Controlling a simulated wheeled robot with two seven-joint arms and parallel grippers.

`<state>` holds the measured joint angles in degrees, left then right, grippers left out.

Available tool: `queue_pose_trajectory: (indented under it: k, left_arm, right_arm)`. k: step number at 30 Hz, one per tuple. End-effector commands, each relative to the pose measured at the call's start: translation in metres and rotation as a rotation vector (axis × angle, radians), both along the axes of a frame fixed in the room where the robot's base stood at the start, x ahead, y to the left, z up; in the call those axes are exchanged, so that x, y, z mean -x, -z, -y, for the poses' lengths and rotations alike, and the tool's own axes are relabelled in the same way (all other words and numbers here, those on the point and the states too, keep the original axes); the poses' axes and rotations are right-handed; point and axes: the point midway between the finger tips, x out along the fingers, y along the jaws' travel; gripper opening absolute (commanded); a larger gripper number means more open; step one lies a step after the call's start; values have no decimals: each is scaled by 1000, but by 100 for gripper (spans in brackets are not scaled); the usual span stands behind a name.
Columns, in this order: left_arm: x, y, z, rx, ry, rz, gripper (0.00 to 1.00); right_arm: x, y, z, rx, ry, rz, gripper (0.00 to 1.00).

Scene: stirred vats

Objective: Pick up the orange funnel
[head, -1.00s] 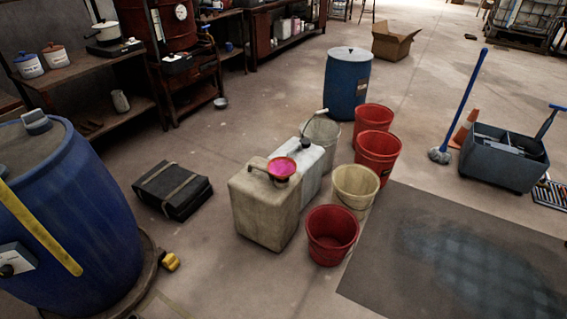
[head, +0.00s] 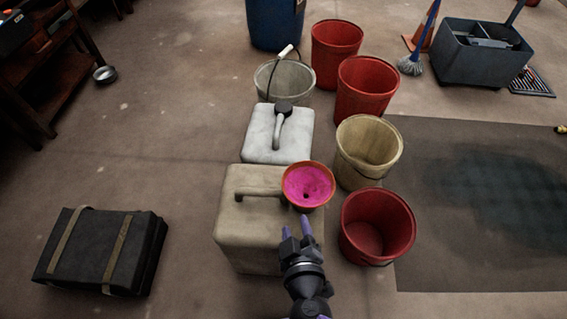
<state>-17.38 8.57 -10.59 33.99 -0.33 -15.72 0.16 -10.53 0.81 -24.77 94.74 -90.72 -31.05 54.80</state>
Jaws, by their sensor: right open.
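The orange funnel (head: 308,186), with a bright pink inside and a dark hole, sits at the top right of the beige jerrycan (head: 245,215), beside its handle. My right gripper (head: 295,228) comes in from the bottom of the head view. Its jaws are open and empty, with the purple-tipped fingers just below the funnel's near rim in the picture. I cannot tell whether they touch it. My left gripper is not in view.
A white jerrycan (head: 278,135) stands behind the beige one. Red buckets (head: 376,226), a cream bucket (head: 367,152) and a grey bucket (head: 283,83) stand close around. A black strapped case (head: 102,250) lies at the left. A dark mat (head: 480,200) spreads at the right.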

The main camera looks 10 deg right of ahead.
Motion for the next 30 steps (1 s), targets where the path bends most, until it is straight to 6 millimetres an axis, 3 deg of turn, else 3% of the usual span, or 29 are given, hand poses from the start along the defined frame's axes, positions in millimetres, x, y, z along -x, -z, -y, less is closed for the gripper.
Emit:
queue_pose_trajectory:
  k: [4, 11, 15, 18, 25, 26, 30]
  left_arm:
    - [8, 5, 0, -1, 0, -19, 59]
    - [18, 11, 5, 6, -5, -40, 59]
    - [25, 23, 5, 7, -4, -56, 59]
    - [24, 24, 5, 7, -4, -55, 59]
    - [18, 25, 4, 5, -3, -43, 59]
    - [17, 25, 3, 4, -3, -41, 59]
    - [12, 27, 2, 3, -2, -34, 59]
  right_arm:
    - [-15, 0, 0, -1, 4, 32, 50]
    - [-51, 15, 4, -1, 3, 29, 50]
    - [-76, 34, 8, -1, 3, 27, 50]
    - [-90, 36, 10, -2, 4, 28, 50]
    - [-94, 35, 10, -1, 2, 28, 50]
    - [-94, 35, 10, -1, 2, 28, 47]
    - [-94, 35, 10, -1, 3, 27, 18]
